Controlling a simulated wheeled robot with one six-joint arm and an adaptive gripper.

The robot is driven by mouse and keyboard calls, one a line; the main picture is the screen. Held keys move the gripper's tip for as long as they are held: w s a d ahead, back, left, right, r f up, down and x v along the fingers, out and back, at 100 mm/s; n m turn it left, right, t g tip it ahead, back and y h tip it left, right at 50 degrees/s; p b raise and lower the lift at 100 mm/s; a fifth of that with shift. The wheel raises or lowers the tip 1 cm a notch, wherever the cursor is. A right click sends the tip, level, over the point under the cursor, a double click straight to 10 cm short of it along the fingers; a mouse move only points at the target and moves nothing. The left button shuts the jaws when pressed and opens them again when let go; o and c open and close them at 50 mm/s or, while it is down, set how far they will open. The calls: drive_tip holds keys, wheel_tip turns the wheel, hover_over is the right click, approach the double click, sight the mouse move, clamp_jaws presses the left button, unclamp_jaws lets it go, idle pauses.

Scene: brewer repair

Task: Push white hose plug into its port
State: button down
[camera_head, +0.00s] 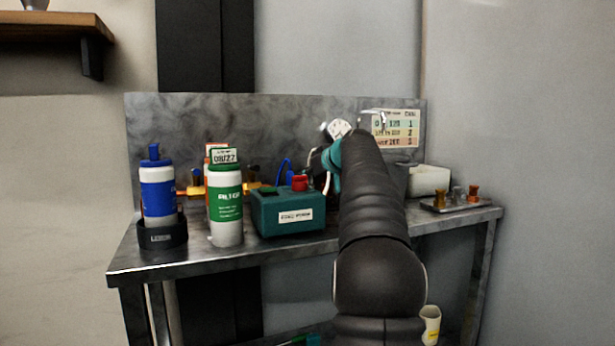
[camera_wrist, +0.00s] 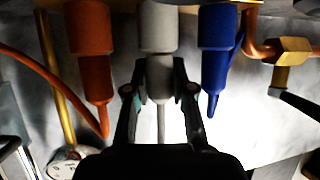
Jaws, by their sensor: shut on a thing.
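In the wrist view the white hose plug (camera_wrist: 159,70) stands between the two fingers of my gripper (camera_wrist: 161,84), which is shut on it. Its pale hose (camera_wrist: 161,120) runs down from it between the fingers. A wider white cylinder (camera_wrist: 158,26), which looks like its port, is directly above and in line with the plug. The two appear to meet, but I cannot tell how deep the plug sits. In the head view my own arm hides the gripper, plug and port.
An orange plug (camera_wrist: 97,88) is close on the left and a blue plug (camera_wrist: 215,75) close on the right. A brass fitting (camera_wrist: 291,58) is farther right. On the bench (camera_head: 190,262) stand a blue bottle (camera_head: 158,192), a green bottle (camera_head: 226,200) and a teal box (camera_head: 270,222).

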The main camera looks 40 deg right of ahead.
drive_tip(key=shift+f, duration=0.1)
drive_tip(key=c, duration=0.9)
unclamp_jaws()
drive_tip(key=shift+o, duration=0.2)
drive_tip(key=o, duration=0.5)
